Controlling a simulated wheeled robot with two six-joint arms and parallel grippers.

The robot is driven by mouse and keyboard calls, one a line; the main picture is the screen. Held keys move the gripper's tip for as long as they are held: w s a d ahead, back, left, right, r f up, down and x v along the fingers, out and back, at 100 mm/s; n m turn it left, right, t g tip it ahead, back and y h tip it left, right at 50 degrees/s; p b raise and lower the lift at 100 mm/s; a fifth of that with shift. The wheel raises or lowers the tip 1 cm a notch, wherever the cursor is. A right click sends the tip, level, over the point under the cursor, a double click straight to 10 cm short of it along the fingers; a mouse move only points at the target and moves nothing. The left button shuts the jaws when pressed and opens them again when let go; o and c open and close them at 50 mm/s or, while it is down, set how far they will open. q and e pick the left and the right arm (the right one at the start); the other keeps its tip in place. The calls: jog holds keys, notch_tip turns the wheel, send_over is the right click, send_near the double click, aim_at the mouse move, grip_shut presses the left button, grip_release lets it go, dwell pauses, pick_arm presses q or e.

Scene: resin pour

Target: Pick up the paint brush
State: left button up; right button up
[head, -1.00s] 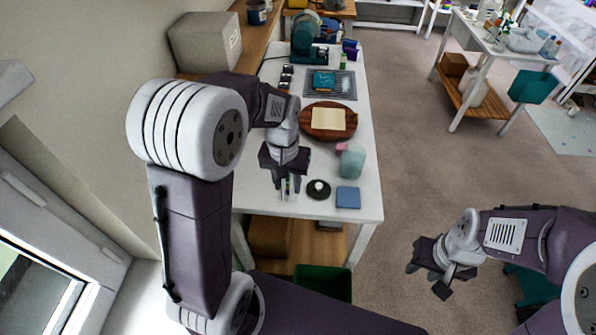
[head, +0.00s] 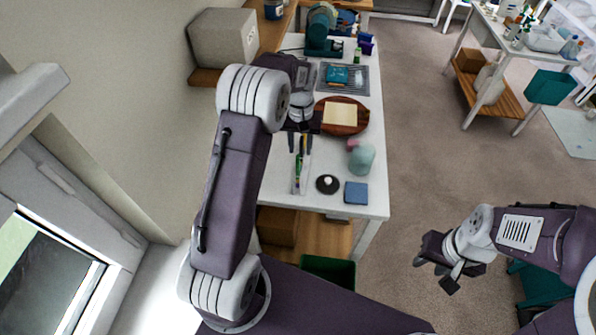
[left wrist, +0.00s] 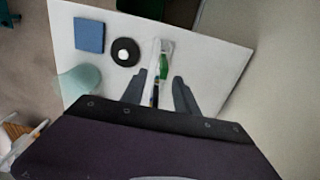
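Slim items lie in a narrow light tray (head: 300,186) on the white table, left of a black disc. One, with a green part (left wrist: 163,66) and a thin dark length, seems to be the paint brush (head: 298,168); its exact shape is too small to tell. My left gripper (head: 300,146) is open and empty above the table, at the brush's far end. In the left wrist view its fingers (left wrist: 157,96) stand apart on both sides of the thin dark end. Contact is not visible. My right gripper (head: 432,268) is open and empty over the floor.
Right of the tray are the black disc (head: 328,185) with a white knob, a blue square (head: 356,192) and a translucent teal cup (head: 361,158). A round wooden board (head: 357,128) with a pale sheet lies behind. The table's front edge is clear.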

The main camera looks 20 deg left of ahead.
aim_at(298, 156)
pick_arm(q)
jog(key=f, duration=0.1)
jog(key=f+p, duration=0.1)
jog(key=f, duration=0.2)
jog(key=shift+s+a+f+p, duration=0.15)
jog(key=shift+s+a+p, duration=0.05)
jog(key=shift+a+p, duration=0.15)
jog(key=shift+f, duration=0.45)
grip_shut()
jog(key=shift+w, duration=0.1)
